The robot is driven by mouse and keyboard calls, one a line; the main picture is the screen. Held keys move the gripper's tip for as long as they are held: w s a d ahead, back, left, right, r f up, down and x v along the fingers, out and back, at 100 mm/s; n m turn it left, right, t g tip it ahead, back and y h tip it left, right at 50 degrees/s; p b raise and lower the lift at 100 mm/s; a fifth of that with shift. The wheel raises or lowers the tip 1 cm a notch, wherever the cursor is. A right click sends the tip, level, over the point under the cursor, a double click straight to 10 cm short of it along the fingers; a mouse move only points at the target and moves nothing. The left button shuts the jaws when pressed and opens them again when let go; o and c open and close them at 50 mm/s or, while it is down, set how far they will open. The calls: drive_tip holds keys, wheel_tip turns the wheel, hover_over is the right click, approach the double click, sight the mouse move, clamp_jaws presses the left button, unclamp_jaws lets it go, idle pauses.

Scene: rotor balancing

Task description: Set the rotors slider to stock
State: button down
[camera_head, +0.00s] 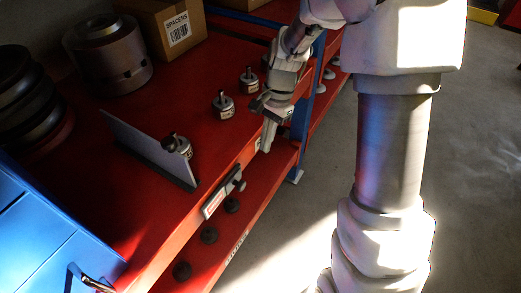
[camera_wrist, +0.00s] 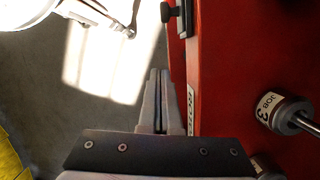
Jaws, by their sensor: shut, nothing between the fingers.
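The slider (camera_head: 222,196) is a pale plate with a dark knob on the front edge of the red bench. Its knob also shows at the top of the wrist view (camera_wrist: 168,12). The writing on the plate is too small to read. A white label (camera_wrist: 190,110), partly hidden and starting "RO", is on the bench edge right beside my fingers. My gripper (camera_head: 267,146) is shut and empty, pointing down just off the front edge, to the right of the slider in the head view. In the wrist view its fingertips (camera_wrist: 160,73) are apart from the knob.
Small metal pieces with tags stand on the bench (camera_head: 90,185), one tagged JOB 3 (camera_wrist: 285,114). A grey upright plate (camera_head: 140,145), a large metal cylinder (camera_head: 108,52) and a SPACERS box (camera_head: 170,30) are there too. Dark round pieces (camera_head: 209,236) sit on the lower shelf.

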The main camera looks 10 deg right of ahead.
sight(238, 184)
drive_tip(key=s+a+f+b, duration=0.2)
drive_tip(key=s+a+f, duration=0.2)
drive_tip(key=f, duration=0.3)
drive_tip(key=shift+a+f, duration=0.15)
drive_tip(key=shift+a, duration=0.1)
drive_tip(key=s+a, duration=0.5)
drive_tip(key=s, duration=0.1)
drive_tip(key=shift+s+p, duration=0.2)
drive_tip(key=shift+p, duration=0.25)
